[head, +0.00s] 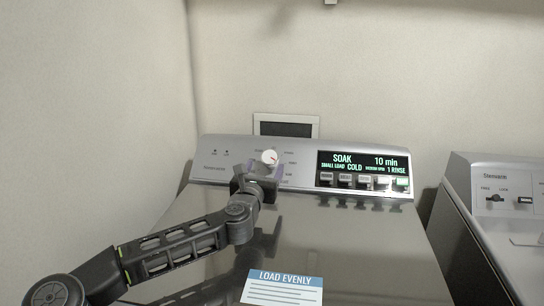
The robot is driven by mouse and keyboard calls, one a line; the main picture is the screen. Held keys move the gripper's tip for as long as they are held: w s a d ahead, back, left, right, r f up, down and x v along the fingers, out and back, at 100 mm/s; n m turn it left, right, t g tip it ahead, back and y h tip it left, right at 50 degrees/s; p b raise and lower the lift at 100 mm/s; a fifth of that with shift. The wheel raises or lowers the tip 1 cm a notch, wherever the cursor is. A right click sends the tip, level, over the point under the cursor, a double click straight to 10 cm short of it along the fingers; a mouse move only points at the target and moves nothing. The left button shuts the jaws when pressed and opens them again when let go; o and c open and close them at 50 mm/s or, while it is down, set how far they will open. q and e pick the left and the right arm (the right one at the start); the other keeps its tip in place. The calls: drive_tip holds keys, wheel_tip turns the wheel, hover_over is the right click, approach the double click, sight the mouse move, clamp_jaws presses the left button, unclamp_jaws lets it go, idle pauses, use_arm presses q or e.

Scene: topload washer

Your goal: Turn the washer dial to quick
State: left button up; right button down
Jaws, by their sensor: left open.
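The washer dial (269,156) is a round white knob with a red mark on the washer's rear control panel. The washer display (364,161) reads SOAK, 10 min, SMALL LOAD, COLD and 1 RINSE. My left gripper (266,169) is open and reaches up to the panel just below the dial. Whether its fingers touch the dial cannot be told, and its wrist hides the panel below the dial. The small labels around the dial are too small to read. My right gripper is not in view.
The washer's flat grey lid (345,240) spreads out in front of the panel, with a LOAD EVENLY label (283,287) near the front. A row of buttons (345,179) sits under the display. A second machine (500,215) stands at the right. A wall is close at the left.

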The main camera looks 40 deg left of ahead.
sight(269, 159)
use_arm(q)
drive_tip(key=shift+p+x, duration=0.5)
drive_tip(key=shift+x, duration=2.9)
drive_tip(key=shift+w+a, duration=0.25)
drive_tip(key=shift+w, duration=0.2)
drive_tip(key=c, duration=1.4)
